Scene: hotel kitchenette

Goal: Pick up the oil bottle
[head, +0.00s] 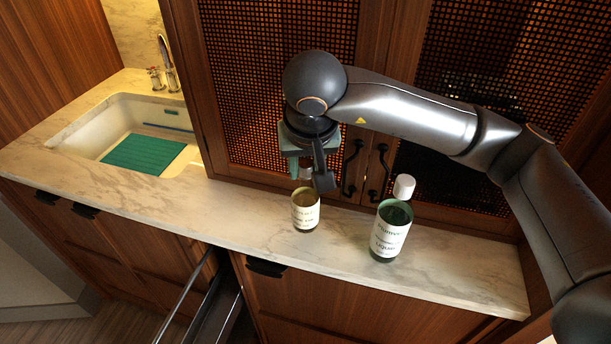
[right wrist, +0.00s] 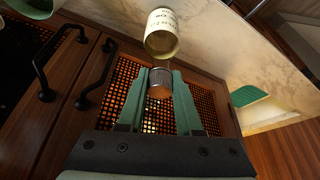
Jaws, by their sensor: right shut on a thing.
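The oil bottle, which I take to be the small yellow-brown bottle with a pale label (head: 305,213), stands upright at the counter's back part. In the right wrist view it shows beyond the fingers, with its pale label (right wrist: 162,30) and a metallic cap (right wrist: 160,84). My right gripper (head: 307,174) comes down over it from above. Its green fingers are shut on the cap in the right wrist view (right wrist: 161,78). I cannot tell whether the base is clear of the counter. My left gripper is not in view.
A larger green bottle with a white cap (head: 390,232) stands to the right on the marble counter (head: 450,268). Cabinet doors with mesh panels (head: 265,80) and dark handles (head: 352,168) rise close behind. A sink (head: 112,125) is at left; an open drawer (head: 212,305) lies below.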

